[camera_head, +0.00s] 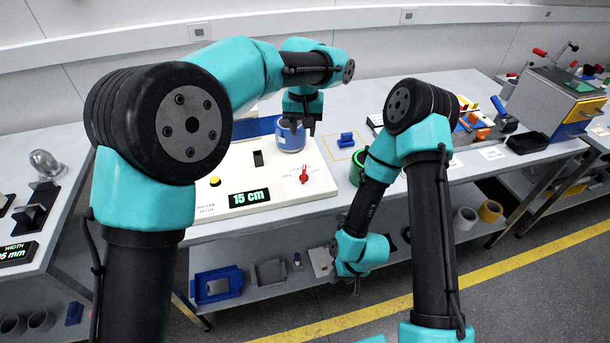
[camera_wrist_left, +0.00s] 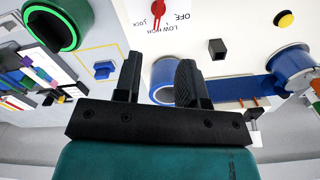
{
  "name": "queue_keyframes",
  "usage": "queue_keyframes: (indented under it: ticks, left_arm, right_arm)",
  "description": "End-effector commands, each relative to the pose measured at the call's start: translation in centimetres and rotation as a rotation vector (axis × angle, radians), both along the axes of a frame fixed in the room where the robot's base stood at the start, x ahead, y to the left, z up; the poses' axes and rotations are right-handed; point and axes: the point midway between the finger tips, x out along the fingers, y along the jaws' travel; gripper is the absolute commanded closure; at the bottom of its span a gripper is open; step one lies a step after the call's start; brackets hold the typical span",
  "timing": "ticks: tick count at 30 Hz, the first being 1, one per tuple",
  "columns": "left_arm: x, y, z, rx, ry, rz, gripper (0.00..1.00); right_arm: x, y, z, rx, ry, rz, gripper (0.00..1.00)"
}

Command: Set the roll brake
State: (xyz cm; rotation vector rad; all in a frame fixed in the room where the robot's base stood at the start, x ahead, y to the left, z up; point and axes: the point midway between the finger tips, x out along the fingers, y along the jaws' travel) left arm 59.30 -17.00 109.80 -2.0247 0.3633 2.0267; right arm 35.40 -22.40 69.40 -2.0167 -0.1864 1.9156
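The panel (camera_head: 240,175) carries a red knob (camera_head: 304,176) on a labelled dial. In the left wrist view the red knob (camera_wrist_left: 158,12) is at the top edge, beside the words OFF, LOW, HIGH and LOCK; I cannot tell its exact setting. A blue roll (camera_head: 290,141) stands at the panel's back right. My left gripper (camera_head: 300,128) is close to this roll; in the left wrist view its fingers (camera_wrist_left: 160,75) are apart, with the blue roll (camera_wrist_left: 160,90) showing between them. My right gripper (camera_head: 356,285) hangs low before the table edge, its fingers too small to read.
The panel has a display (camera_head: 249,197) reading 15 cm, a yellow button (camera_head: 215,182) and a black block (camera_head: 258,158). A blue band (camera_wrist_left: 240,88) runs to a second roll (camera_wrist_left: 290,62). A green ring (camera_head: 357,167) and a blue block (camera_head: 346,140) sit to the right.

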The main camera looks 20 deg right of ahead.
Motion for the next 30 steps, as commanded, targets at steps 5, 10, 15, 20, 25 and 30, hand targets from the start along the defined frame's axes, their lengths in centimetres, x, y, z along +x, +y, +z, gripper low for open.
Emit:
queue_keyframes:
  ticks: [5, 10, 15, 20, 25, 30]
  left_arm:
    - [0.0, 0.0, -0.1, -0.001, 0.0, 0.0, 0.63]
    - [0.1, 0.1, -1.0, -0.001, 0.0, 0.0, 0.63]
    - [0.1, 0.1, -3.1, 0.0, 0.002, 0.0, 0.63]
    - [0.0, 0.1, -5.8, 0.0, 0.002, 0.0, 0.63]
    - [0.0, 0.1, -8.7, 0.0, 0.002, 0.0, 0.63]
    - [0.0, 0.1, -11.6, 0.0, 0.002, 0.0, 0.63]
  right_arm:
    - [0.0, 0.0, 0.0, 0.0, 0.0, 0.0, 0.56]
    - [0.0, 0.0, 0.0, 0.0, 0.0, 0.0, 0.56]
    - [0.0, 0.0, 0.0, 0.0, 0.0, 0.0, 0.56]
    - [0.0, 0.0, 0.0, 0.0, 0.0, 0.0, 0.56]
    - [0.0, 0.0, 0.0, 0.0, 0.0, 0.0, 0.56]
    - [0.0, 0.0, 0.0, 0.0, 0.0, 0.0, 0.56]
